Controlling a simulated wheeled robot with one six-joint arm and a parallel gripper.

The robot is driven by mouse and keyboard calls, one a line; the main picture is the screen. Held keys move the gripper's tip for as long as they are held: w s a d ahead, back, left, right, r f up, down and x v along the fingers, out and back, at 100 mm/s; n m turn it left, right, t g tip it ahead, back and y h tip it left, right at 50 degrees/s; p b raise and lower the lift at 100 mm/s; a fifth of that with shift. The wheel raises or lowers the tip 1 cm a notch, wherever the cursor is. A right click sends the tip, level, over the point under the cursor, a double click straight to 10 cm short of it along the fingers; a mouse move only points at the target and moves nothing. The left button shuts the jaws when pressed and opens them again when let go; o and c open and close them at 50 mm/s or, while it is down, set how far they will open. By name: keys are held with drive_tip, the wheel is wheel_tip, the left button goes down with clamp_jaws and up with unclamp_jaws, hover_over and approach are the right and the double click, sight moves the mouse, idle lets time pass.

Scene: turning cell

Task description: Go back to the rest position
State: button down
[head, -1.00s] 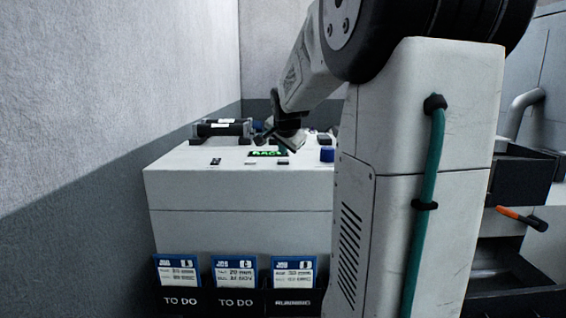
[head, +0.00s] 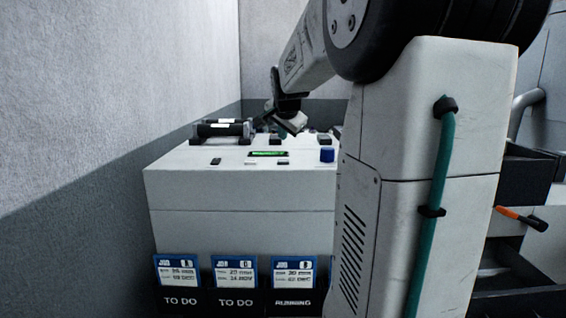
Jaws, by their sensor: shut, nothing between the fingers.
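My gripper (head: 290,127) hangs at the end of my arm above the back part of the white cabinet top (head: 205,175). It is shut and I see nothing held in it. It is small and dark in this view, and its fingertips are hard to make out. It looks raised clear of the small green display (head: 268,154) on the cabinet top. My arm's large white and black links fill the upper right and hide part of the cabinet.
A dark rack with cylinders (head: 222,130) stands at the back left of the top. A blue knob (head: 327,155) sits at the right. Job cards (head: 235,275) hang in front. A wall (head: 110,110) bounds the left. Dark trays and an orange-handled tool (head: 520,217) are at the right.

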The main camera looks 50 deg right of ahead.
idle(0.4)
drive_tip(key=shift+f, duration=0.1)
drive_tip(key=s+a+f+n, duration=0.1)
drive_tip(key=s+a+f+n+g+y, duration=0.1)
drive_tip(key=f, duration=0.1)
drive_tip(key=s+a+f, duration=0.1)
drive_tip(key=f, duration=0.1)
drive_tip(key=shift+s+n+g+y, duration=0.15)
drive_tip(key=shift+n+g+y, duration=0.15)
drive_tip(key=shift+n+g, duration=0.1)
drive_tip(key=s+a+f+n+g+y, duration=0.1)
drive_tip(key=s+a+f+n, duration=0.2)
drive_tip(key=a, duration=0.8)
drive_tip(key=s+a+f+n+g+y, duration=0.1)
drive_tip(key=s+a+f+n+y, duration=0.1)
drive_tip(key=s+a+n, duration=0.5)
drive_tip(key=s+a+f+n+g+y, duration=0.1)
drive_tip(key=s+a+f+n, duration=0.4)
drive_tip(key=s+a, duration=0.7)
drive_tip(key=a, duration=0.5)
drive_tip(key=shift+g+y, duration=0.3)
drive_tip(key=shift+y, duration=0.1)
drive_tip(key=shift+s, duration=0.1)
idle(2.6)
